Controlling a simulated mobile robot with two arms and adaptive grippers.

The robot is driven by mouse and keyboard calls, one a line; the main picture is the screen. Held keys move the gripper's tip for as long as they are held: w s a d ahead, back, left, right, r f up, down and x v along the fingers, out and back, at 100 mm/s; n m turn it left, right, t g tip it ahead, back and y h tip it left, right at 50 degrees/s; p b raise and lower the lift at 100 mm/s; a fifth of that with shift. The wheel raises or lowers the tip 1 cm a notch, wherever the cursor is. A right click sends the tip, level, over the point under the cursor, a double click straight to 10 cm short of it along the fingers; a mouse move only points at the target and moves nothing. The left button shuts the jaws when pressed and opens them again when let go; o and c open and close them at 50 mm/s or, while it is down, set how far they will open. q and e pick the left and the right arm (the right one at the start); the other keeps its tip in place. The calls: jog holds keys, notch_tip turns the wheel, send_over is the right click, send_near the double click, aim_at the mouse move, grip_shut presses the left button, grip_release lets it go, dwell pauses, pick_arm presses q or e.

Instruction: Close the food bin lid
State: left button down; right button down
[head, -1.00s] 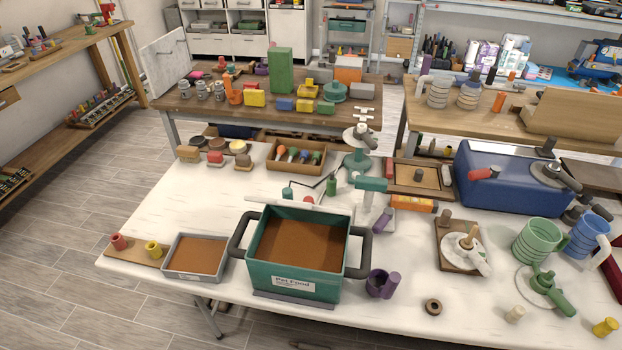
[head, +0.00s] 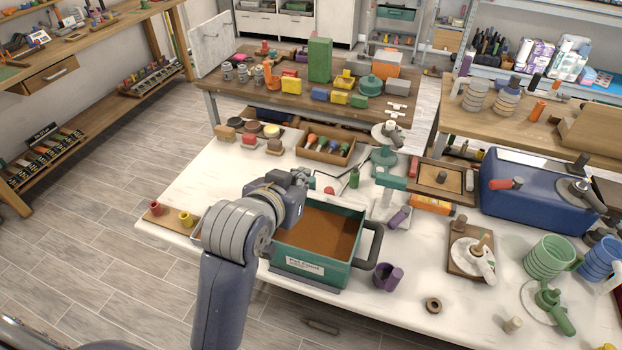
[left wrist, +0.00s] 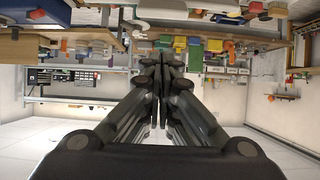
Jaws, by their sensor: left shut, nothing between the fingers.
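The teal food bin (head: 326,277) with a "Pet Food" label stands at the table's front edge. Its top is open and brown contents show inside. I cannot clearly make out its lid; the area behind the bin is partly hidden by my arm. My left gripper (head: 301,177) is at the bin's back left, above the table. My right gripper is not in view.
A purple cup (head: 388,277) and a dark ring (head: 433,305) lie right of the bin. A green stand (head: 384,162) and a wooden tray of colored tools (head: 326,149) are behind it. A blue case (head: 535,190) and mugs crowd the right. The table's left part is fairly clear.

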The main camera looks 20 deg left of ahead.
pick_arm(q)
jog(key=r, duration=0.2)
jog(key=p, duration=0.3)
send_over(320, 195)
jog(key=w+a, duration=0.2)
jog(key=w, duration=0.1)
notch_tip(320, 195, down, 5)
jog(key=shift+w+a, duration=0.15)
jog(key=shift+s+a+f+p, duration=0.1)
jog(key=shift+s+f+p, duration=0.4)
jog(key=shift+s+f, duration=0.85)
jog(key=shift+s, duration=0.15)
jog(key=shift+f, duration=0.1)
jog(key=shift+w, duration=0.1)
jog(key=shift+f, duration=0.15)
